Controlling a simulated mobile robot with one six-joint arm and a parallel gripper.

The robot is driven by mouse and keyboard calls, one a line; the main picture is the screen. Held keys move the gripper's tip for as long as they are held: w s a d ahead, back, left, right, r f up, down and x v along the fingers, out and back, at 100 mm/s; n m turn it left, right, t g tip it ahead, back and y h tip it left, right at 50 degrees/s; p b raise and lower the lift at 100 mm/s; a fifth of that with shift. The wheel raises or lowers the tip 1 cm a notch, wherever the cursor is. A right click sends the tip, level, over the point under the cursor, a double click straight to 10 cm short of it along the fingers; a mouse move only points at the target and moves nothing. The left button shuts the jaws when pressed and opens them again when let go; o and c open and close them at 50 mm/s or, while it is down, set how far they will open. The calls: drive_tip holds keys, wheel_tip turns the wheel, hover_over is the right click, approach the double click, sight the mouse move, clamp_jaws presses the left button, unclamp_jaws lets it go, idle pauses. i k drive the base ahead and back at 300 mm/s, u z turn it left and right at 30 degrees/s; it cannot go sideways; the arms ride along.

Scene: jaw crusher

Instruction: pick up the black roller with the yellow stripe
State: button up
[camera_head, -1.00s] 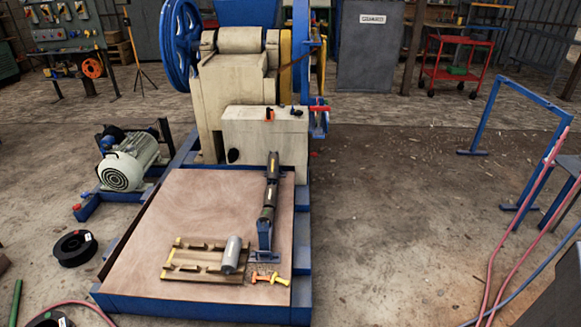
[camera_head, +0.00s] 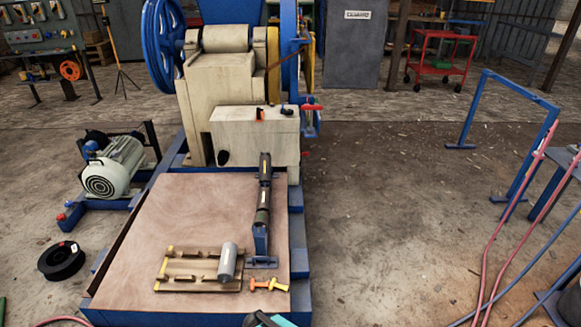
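The brown platform (camera_head: 185,215) is mostly bare. Small orange and yellow pieces (camera_head: 268,284) lie beside the rack. A motor (camera_head: 113,168) and a black spool (camera_head: 62,261) are at left. A blue frame (camera_head: 512,100) and hoses stand at right. The floor between is open.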

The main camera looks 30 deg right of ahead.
sight(265, 160)
drive_tip(key=z, duration=0.7)
drive_tip(key=k, duration=1)
drive_tip(key=u, duration=0.05)
drive_tip(key=i, duration=0.9)
